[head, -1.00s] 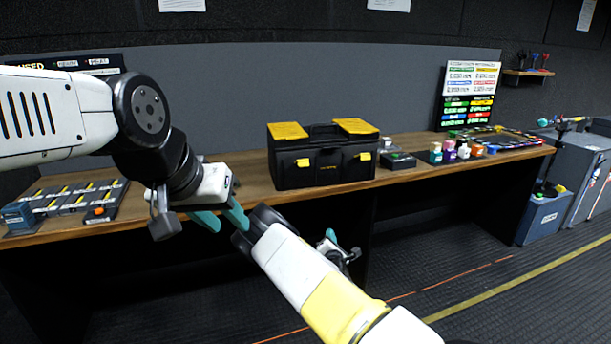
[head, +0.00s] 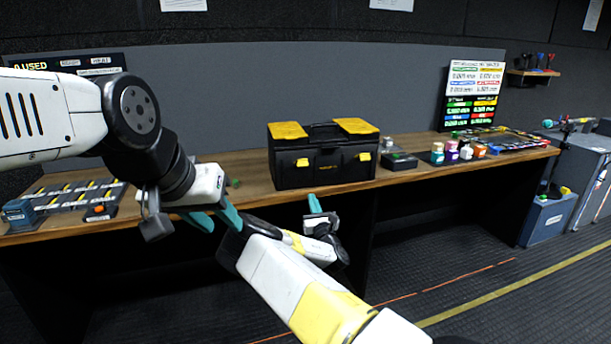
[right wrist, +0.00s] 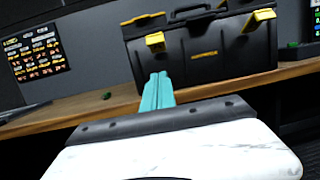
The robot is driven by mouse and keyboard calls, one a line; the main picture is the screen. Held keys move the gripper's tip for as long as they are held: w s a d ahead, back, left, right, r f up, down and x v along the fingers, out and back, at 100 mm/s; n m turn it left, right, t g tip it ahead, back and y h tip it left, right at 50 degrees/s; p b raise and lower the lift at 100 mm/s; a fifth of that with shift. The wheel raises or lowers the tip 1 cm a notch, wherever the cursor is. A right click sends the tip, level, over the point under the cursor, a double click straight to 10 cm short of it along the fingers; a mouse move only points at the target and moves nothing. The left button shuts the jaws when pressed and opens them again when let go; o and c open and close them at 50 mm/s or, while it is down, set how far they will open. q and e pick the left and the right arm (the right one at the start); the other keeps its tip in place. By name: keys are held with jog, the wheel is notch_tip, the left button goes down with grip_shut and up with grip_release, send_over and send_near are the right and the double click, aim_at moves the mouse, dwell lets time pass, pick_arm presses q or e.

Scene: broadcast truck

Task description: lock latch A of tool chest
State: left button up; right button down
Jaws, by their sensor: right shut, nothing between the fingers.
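The tool chest (head: 322,168) is black with yellow lid panels and stands closed on the wooden bench. Its front carries a left yellow latch (head: 302,162) and a right yellow latch (head: 364,157); I cannot read which one is A or tell whether either is locked. In the right wrist view the left latch (right wrist: 155,42) is just above my fingertips and the right latch (right wrist: 263,15) is further off. My right gripper (head: 314,203) is shut and empty, below and in front of the chest, apart from it. My left gripper (head: 216,219) has its teal fingers apart, empty, at the bench's front edge.
The wooden bench (head: 230,165) runs across the view. Left of the chest are a tray of flat items (head: 70,200) and a small green object (head: 235,183). Right of it are a dark box (head: 398,161) and several small bottles (head: 452,151). The floor in front is free.

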send_near(301, 164)
jog(key=w+f, duration=0.4)
jog(key=shift+w+a+r, duration=0.1)
jog(key=shift+w+r, duration=0.3)
jog(key=shift+r, duration=0.25)
jog(key=shift+w+a+r, duration=0.1)
jog(key=shift+w+r, duration=0.3)
jog(key=shift+r, duration=0.3)
jog(key=shift+w+a+r, duration=0.1)
jog(key=shift+w+r, duration=0.3)
jog(key=shift+r, duration=0.25)
jog(key=shift+r, duration=0.15)
jog(key=shift+r+g, duration=0.15)
jog(key=shift+g, duration=0.25)
